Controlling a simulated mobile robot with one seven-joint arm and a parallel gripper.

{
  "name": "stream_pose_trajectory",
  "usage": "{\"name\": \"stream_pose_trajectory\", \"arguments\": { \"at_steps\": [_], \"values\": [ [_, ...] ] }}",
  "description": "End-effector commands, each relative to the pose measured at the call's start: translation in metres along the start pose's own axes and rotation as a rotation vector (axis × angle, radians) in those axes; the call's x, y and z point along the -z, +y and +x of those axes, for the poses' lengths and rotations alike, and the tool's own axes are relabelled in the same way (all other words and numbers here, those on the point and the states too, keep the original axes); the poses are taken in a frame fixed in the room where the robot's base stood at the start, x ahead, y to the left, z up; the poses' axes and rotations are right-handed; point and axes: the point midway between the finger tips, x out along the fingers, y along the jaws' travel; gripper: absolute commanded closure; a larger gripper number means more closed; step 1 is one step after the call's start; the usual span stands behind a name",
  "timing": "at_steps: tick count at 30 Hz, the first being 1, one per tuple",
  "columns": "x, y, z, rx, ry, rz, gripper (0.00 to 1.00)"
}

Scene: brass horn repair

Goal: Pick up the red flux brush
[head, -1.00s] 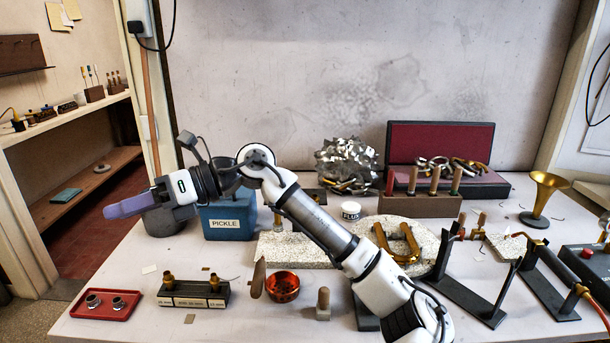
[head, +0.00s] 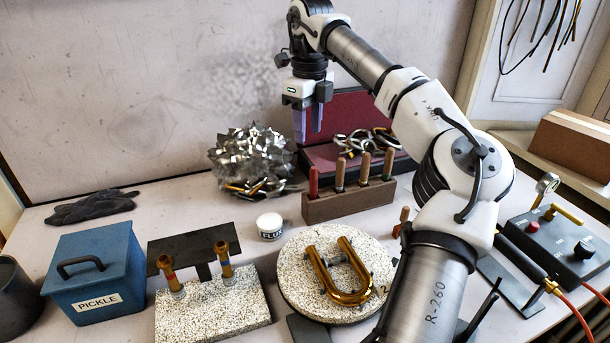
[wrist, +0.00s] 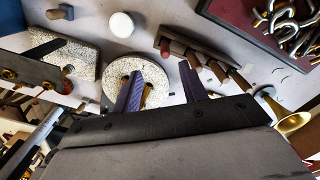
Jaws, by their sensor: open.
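The red-handled brush (head: 313,182) stands upright at the left end of a wooden block (head: 345,207), beside several tan, brown and green handles. Only its handle shows; its lower part is hidden in the block. My gripper (head: 308,136) is open and empty, pointing down. In the head view its fingertips appear above the red handle, with a gap between. In the wrist view, my fingers (wrist: 163,72) are spread apart and the red handle (wrist: 165,48) shows just past them, at the left end of the block's row.
A white flux jar (head: 270,225) stands left of the block. A pile of crumpled metal (head: 250,155) and an open red-lined case (head: 350,125) lie behind. A round speckled board (head: 300,290) with a brass U-tube (head: 340,285) is in front. A blue pickle box (head: 100,265) stands left.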

Motion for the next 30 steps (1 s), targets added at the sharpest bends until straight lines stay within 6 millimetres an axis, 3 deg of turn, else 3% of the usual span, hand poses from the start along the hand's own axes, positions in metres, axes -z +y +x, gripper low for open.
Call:
{"name": "stream_pose_trajectory", "arguments": {
  "at_steps": [4, 15, 22, 30],
  "values": [
    [0.009, -0.006, 0.009, 0.009, 0.019, 0.019, 0.57],
    [0.009, -0.006, 0.075, 0.008, 0.016, 0.016, 0.57],
    [0.011, -0.006, 0.091, 0.006, 0.015, 0.017, 0.57],
    [0.014, -0.007, 0.128, 0.007, 0.013, 0.015, 0.57]
  ]
}}
